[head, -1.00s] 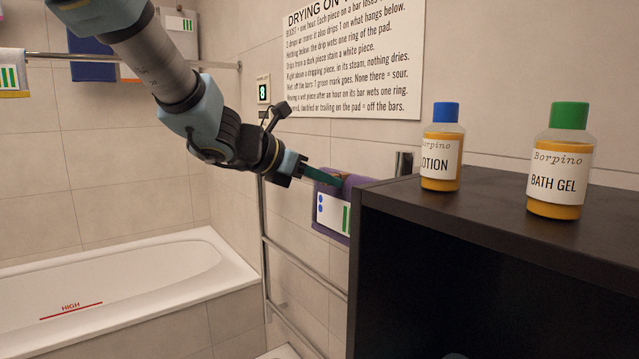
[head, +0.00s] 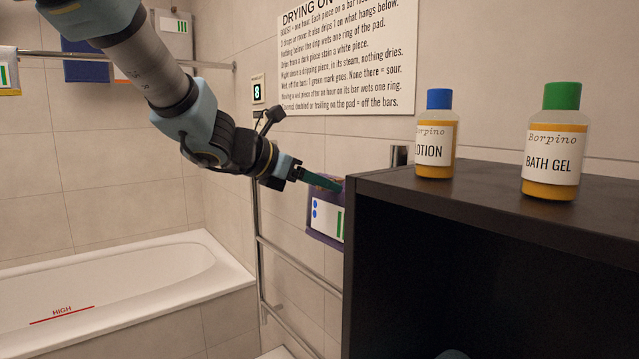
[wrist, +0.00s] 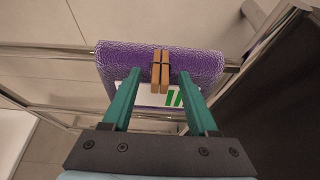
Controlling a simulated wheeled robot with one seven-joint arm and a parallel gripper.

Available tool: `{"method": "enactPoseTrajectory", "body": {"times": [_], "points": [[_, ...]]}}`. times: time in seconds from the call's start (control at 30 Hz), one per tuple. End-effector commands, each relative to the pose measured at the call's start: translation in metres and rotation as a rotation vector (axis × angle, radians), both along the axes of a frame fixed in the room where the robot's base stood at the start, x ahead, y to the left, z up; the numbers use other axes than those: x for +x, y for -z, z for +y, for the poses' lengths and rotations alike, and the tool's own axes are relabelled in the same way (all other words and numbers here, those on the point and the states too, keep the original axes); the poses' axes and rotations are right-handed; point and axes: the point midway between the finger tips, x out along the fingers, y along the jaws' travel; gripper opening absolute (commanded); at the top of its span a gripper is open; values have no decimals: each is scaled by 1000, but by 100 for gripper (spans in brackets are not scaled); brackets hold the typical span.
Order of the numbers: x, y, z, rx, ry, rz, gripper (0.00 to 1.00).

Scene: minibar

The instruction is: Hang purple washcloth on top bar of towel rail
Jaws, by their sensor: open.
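The purple washcloth (wrist: 112,62) hangs folded over the top bar of the towel rail (wrist: 60,50) in the wrist view. It carries a white label with green marks and a brown clothespin-like clip (wrist: 160,72) at its middle. In the head view the washcloth (head: 326,238) hangs beside the dark cabinet, with blue dots and a green bar on its label. My gripper (wrist: 160,75) is open, its two green fingers apart on either side of the clip. In the head view my gripper (head: 338,187) is at the washcloth's top; the cabinet partly hides the cloth.
A dark cabinet (head: 480,215) stands close on the right, bearing a lotion bottle (head: 436,135) and a bath gel bottle (head: 552,140). A bathtub (head: 120,275) is at left. Cloths hang on a wall bar (head: 215,66) behind my arm. A sign (head: 345,60) is on the wall.

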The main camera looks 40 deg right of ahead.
Motion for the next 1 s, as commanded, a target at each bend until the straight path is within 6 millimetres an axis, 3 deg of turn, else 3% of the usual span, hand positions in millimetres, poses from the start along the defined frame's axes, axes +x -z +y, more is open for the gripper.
{"method": "enactPoseTrajectory", "body": {"times": [0.27,0.7,1.0], "points": [[1,-3,5,-1,-1,-2,59],[5,-35,77,-2,-3,-2,59],[5,-45,98,0,0,0,59]]}}
